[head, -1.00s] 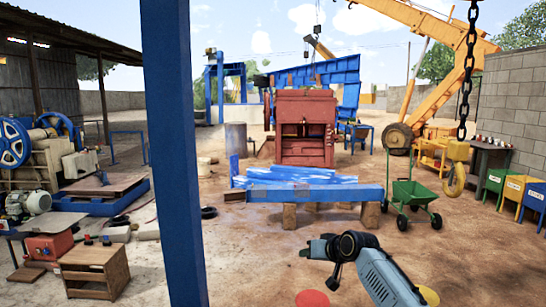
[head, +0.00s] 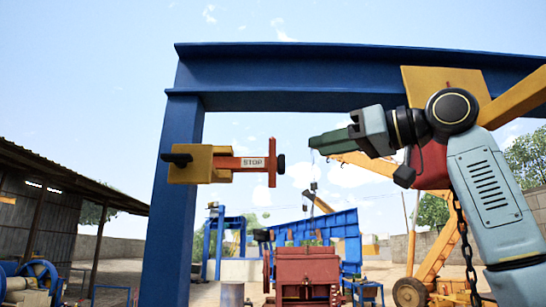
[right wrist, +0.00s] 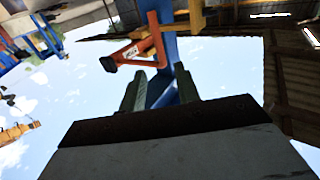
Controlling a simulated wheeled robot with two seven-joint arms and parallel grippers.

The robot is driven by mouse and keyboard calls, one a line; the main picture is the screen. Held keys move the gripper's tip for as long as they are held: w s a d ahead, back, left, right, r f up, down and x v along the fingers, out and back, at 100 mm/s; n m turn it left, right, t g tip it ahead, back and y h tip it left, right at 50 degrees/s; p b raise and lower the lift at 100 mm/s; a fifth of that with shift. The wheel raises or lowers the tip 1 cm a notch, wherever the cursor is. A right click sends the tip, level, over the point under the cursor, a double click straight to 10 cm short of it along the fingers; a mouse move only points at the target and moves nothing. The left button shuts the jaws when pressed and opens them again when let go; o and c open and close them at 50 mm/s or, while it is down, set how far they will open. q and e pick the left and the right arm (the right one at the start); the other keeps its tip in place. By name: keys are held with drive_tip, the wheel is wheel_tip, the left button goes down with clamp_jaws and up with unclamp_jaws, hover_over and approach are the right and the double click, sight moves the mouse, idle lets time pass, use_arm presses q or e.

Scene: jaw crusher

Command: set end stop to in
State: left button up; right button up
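The end stop has a yellow housing (head: 204,164) on the blue post, with a black handle on its left. An orange-red bar (head: 250,163) marked STOP sticks out of the housing to the right. It ends in an upright crosspiece (head: 272,162) with a black knob (head: 281,164). My right gripper (head: 312,142) points left, a short gap to the right of the knob. In the right wrist view its two fingers (right wrist: 158,84) are apart with nothing between them, and the orange bar (right wrist: 140,50) shows beyond them. My left gripper is not in view.
A blue gantry post (head: 172,210) and top beam (head: 300,80) frame the end stop. A chain (head: 465,240) and a yellow crane stand at the right. A red crusher (head: 305,268) stands behind. Open air surrounds the bar.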

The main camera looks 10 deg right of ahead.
sight(273, 158)
drive_tip(key=p+x, duration=0.4)
drive_tip(key=x, duration=0.8)
drive_tip(key=shift+w+f, duration=0.15)
clamp_jaws()
